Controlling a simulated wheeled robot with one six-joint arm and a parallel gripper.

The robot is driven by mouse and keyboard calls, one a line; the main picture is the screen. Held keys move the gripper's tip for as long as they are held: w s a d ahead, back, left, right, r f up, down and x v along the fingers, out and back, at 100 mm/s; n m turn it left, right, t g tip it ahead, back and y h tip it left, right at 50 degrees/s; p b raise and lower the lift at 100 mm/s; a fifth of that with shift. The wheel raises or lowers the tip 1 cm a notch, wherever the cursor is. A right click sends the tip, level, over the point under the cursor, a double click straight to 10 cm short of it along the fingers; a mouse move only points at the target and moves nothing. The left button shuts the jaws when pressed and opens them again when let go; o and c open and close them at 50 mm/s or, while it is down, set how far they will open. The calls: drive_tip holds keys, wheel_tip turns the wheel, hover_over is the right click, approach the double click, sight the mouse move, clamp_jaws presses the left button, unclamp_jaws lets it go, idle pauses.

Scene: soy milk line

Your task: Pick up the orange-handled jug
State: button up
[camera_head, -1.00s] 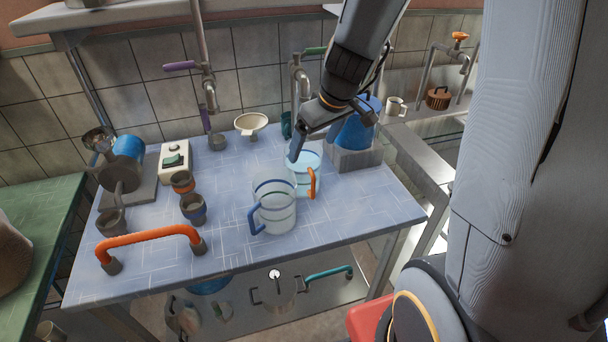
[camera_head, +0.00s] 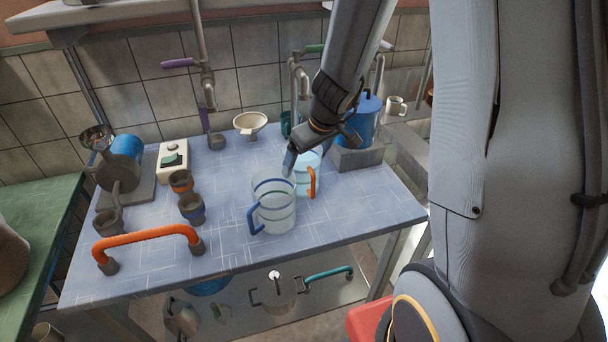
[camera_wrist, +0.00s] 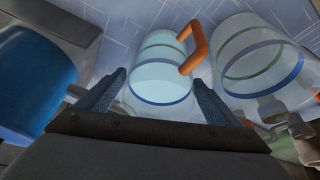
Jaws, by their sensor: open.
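The orange-handled jug (camera_head: 305,182) is a clear jug with blue bands and pale contents. It stands upright on the blue tiled table, its orange handle toward the right. In the wrist view the jug (camera_wrist: 160,72) lies ahead, between and beyond my two fingers, its handle at upper right. My gripper (camera_head: 290,160) is open and empty, pointing down at the jug's upper left side in the head view. In the wrist view my gripper (camera_wrist: 157,95) shows its fingers apart. I cannot tell whether they touch the jug. The arm hides part of the jug's back rim.
A clear jug with a blue handle (camera_head: 273,205) stands just left and in front. A blue container (camera_head: 363,122) in a grey block stands behind right. Two cups (camera_head: 191,208), a grinder (camera_head: 122,160) and an orange bar handle (camera_head: 148,238) are at left. The table's front right is clear.

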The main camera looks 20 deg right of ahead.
drive_tip(key=c, duration=1.8)
drive_tip(key=shift+c, duration=0.2)
drive_tip(key=shift+r, duration=0.15)
